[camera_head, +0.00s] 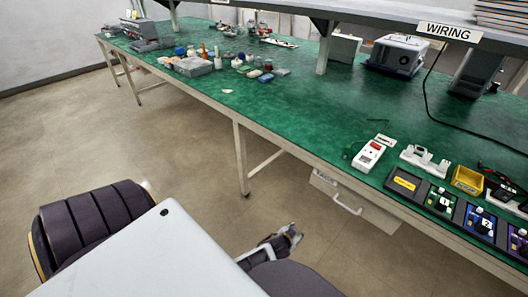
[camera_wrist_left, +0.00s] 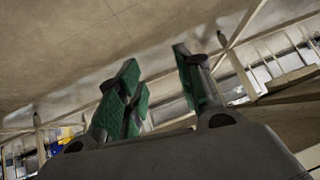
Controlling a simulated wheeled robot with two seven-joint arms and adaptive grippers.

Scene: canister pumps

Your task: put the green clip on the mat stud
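My left gripper (camera_head: 291,234) is in the lower middle of the head view, below and in front of the bench, well away from the items on it. In the left wrist view its two fingers with green pads (camera_wrist_left: 158,65) stand apart, with nothing seen between them. I cannot pick out the green clip for certain; a small dark green shape (camera_head: 351,151) on the green bench top (camera_head: 300,105) is too faint to name. I cannot make out the mat stud. My right gripper is not in view.
A white device with a red display (camera_head: 371,153), white holders (camera_head: 425,159), a yellow bin (camera_head: 467,180) and numbered coloured units (camera_head: 440,200) stand at the bench's right. Bottles and boxes (camera_head: 193,66) stand further back. The middle bench top is clear.

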